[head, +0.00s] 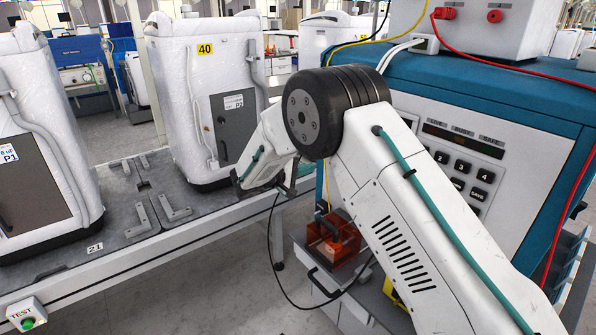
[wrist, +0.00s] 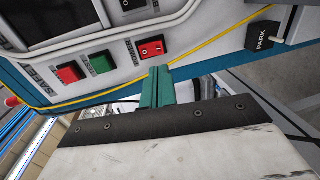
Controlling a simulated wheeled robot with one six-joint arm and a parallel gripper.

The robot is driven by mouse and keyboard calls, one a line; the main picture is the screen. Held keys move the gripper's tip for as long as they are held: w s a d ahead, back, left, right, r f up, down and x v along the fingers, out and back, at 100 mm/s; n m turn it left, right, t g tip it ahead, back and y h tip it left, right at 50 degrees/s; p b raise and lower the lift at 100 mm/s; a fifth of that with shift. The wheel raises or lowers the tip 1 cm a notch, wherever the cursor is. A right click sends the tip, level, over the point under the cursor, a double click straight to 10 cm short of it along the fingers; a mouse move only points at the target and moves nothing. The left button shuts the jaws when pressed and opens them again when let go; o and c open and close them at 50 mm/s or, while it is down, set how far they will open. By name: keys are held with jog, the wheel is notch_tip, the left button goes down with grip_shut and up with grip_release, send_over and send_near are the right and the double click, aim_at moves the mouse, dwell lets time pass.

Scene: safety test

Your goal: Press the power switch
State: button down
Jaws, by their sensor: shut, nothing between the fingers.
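A control panel (wrist: 110,62) fills the upper part of the wrist view. A red button (wrist: 68,74) and a green button (wrist: 101,63) sit to the left of the rocker. In the head view my arm hides part of the blue-and-white cabinet (head: 540,155).
A yellow cable (wrist: 205,40) runs across the panel near the rocker. A black PARK switch or tag (wrist: 262,36) is at the upper right. White wrapped units (head: 180,110) stand on a grey bench (head: 150,262) at left. An orange box (head: 333,240) sits low beside the cabinet.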

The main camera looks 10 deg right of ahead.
jog(key=x, duration=0.7)
jog(key=shift+w+d, duration=0.25)
jog(key=shift+d, duration=0.05)
jog(key=shift+d+f, duration=0.1)
jog(key=shift+d, duration=0.05)
jog(key=s+a+f, duration=0.2)
jog(key=s+a, duration=0.4)
jog(key=a, duration=0.6)
jog(key=shift+s, duration=0.35)
jog(key=shift+f, duration=0.1)
